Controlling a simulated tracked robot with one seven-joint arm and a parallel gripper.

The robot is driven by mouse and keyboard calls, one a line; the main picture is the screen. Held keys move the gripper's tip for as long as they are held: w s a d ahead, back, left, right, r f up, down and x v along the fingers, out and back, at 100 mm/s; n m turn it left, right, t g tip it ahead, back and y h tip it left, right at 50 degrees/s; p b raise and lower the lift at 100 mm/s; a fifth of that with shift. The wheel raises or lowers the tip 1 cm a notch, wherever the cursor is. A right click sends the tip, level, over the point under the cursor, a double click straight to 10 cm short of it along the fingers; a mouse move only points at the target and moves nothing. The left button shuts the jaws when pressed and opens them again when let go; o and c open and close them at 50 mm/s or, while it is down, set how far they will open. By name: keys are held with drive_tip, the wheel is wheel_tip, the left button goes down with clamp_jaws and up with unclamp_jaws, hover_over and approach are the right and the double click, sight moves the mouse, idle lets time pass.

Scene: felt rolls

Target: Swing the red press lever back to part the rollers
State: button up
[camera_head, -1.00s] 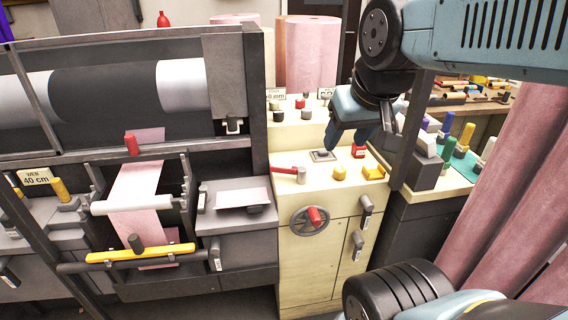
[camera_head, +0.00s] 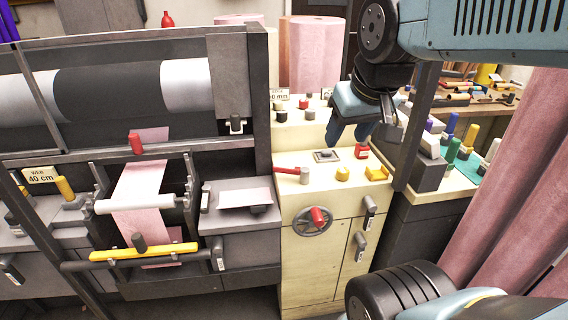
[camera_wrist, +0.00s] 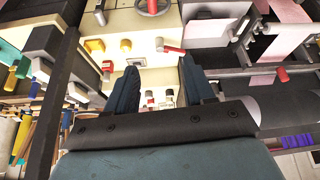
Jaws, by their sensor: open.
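A red lever (camera_head: 288,169) with a grey round end (camera_head: 305,175) lies nearly flat on top of the cream cabinet, pointing left. It also shows in the wrist view (camera_wrist: 173,49), beyond my fingertips. My gripper (camera_head: 348,136) is above the cabinet's back part, behind and right of the lever, apart from it. In the wrist view its fingers (camera_wrist: 158,66) are spread, with nothing held between them. Another red handle (camera_head: 136,144) stands above the pink web by the white roller (camera_head: 140,204). I cannot tell which of the two is the press lever.
The cabinet top (camera_head: 322,180) also carries yellow knobs (camera_head: 343,174), a red block (camera_head: 361,151) and a small square plate (camera_head: 326,155). A handwheel (camera_head: 312,221) is on its front. A dark post (camera_head: 418,125) stands close right of my gripper. Pink rolls (camera_head: 315,55) are behind.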

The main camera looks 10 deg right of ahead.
drive_tip(key=w+n+g, duration=0.1)
drive_tip(key=w+n, duration=0.2)
drive_tip(key=w, duration=0.5)
drive_tip(key=n+g, duration=0.4)
drive_tip(key=n, duration=0.5)
hover_over(287, 166)
wheel_tip(287, 166, down, 12)
wheel_tip(287, 166, down, 14)
drive_tip(key=shift+r, duration=0.2)
drive_tip(key=shift+c, duration=0.3)
clamp_jaws()
